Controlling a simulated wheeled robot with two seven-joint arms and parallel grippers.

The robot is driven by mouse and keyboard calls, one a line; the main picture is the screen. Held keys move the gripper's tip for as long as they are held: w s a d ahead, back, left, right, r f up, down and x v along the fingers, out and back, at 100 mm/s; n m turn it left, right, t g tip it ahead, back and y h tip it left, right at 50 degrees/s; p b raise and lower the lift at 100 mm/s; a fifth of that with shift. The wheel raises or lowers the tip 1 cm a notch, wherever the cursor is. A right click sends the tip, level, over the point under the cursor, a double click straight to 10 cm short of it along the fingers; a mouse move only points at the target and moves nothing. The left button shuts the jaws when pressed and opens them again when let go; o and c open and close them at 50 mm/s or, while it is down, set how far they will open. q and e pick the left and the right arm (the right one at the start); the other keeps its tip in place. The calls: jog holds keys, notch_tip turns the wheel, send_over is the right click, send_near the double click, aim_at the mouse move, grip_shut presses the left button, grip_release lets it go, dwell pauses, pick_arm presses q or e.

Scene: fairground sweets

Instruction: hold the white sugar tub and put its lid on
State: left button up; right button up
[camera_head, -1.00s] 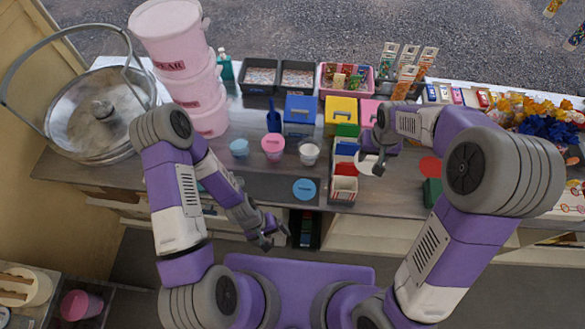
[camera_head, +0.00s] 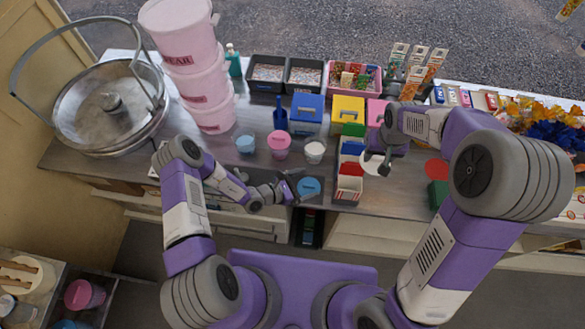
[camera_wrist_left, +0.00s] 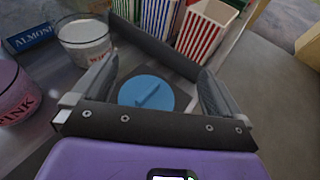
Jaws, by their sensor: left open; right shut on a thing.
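The white sugar tub (camera_head: 314,150) stands upright and lidless on the counter; it also shows in the left wrist view (camera_wrist_left: 84,42). My right gripper (camera_head: 386,160) is shut on a white lid (camera_head: 372,163), held to the right of the tub, beside the striped boxes. My left gripper (camera_head: 294,187) is open and empty, at the counter's front edge, nearer me than the tub and slightly left of it. A blue lid (camera_head: 309,188) lies just beyond its fingers; in the left wrist view it (camera_wrist_left: 147,92) appears between them.
A pink tub (camera_head: 279,143) and a blue tub (camera_head: 245,145) stand left of the white one. Striped boxes (camera_head: 349,187) stand to the right. A blue box (camera_head: 306,110) and blue scoop (camera_head: 280,115) are behind. Stacked pink buckets (camera_head: 210,90) stand at left.

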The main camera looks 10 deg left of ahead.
aim_at(308, 157)
pick_arm(q)
jog(key=w+a+n+t+y, duration=0.1)
jog(key=w, duration=0.1)
jog(key=w+a+n+t+y, duration=0.1)
jog(key=w+a, duration=0.1)
jog(key=w+a+f+n+t+y, duration=0.1)
jog(key=a+n+t, duration=0.1)
jog(key=shift+w, duration=0.4)
jog(key=shift+w+f, duration=0.1)
jog(key=shift+w, duration=0.1)
jog(key=shift+w+d+f, duration=0.1)
jog(key=shift+w+d, duration=0.05)
jog(key=shift+w, duration=0.15)
jog(key=b+x, duration=0.4)
jog(key=x, duration=0.7)
jog(key=shift+b, duration=0.4)
pick_arm(e)
notch_tip(308, 157, down, 5)
jog(key=shift+r, duration=0.1)
pick_arm(q)
jog(key=shift+w, duration=0.1)
jog(key=shift+c, duration=0.5)
